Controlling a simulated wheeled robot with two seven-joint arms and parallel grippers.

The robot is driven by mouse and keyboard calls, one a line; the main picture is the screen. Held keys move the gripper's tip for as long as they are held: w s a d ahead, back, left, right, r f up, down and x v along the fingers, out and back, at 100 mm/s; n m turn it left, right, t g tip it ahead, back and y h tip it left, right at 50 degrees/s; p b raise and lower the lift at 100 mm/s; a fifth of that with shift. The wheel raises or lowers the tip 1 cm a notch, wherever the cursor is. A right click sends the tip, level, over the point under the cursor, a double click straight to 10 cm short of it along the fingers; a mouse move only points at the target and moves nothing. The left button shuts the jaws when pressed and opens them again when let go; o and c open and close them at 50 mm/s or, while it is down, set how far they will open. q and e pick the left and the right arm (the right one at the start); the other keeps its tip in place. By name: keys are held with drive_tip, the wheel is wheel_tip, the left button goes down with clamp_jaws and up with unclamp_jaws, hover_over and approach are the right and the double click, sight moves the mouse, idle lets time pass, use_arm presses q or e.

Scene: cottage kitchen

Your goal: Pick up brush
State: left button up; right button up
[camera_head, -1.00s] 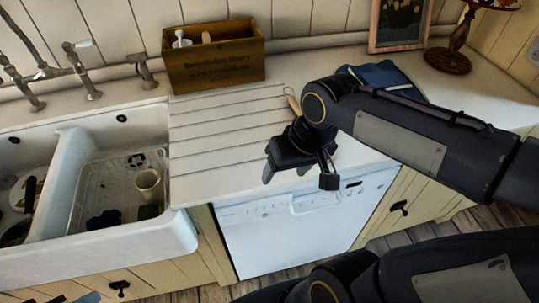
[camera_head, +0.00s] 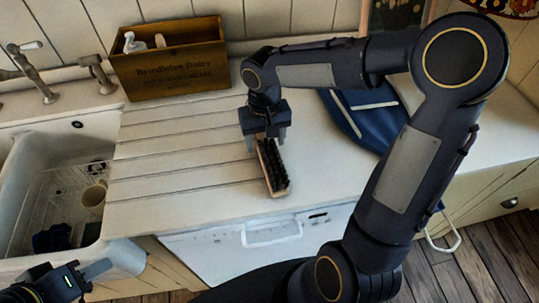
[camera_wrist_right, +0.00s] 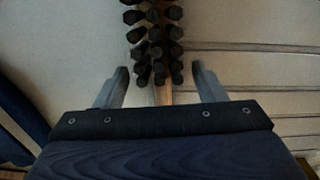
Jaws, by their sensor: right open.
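The brush (camera_head: 273,167) has a light wooden back and black bristles. It lies on the white ribbed counter, bristles showing, just behind the dishwasher's front edge. My right gripper (camera_head: 266,142) is above the brush's far end, pointing down. In the right wrist view the brush (camera_wrist_right: 154,45) runs between the two open fingertips of my right gripper (camera_wrist_right: 161,80), with a gap on each side. Part of its far end is hidden by the gripper. My left gripper (camera_head: 82,277) is at the lower left, in front of the sink, with only part of it showing.
A wooden crate (camera_head: 171,72) with bottles stands at the back of the counter. A blue cloth (camera_head: 364,122) lies right of the brush. The sink (camera_head: 102,225) at left holds a rack and a cup (camera_head: 94,193). The counter left of the brush is clear.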

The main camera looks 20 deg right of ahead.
drive_tip(key=shift+f, duration=0.6)
drive_tip(key=c, duration=1.2)
drive_tip(key=shift+o, duration=0.2)
drive_tip(key=shift+r, duration=0.1)
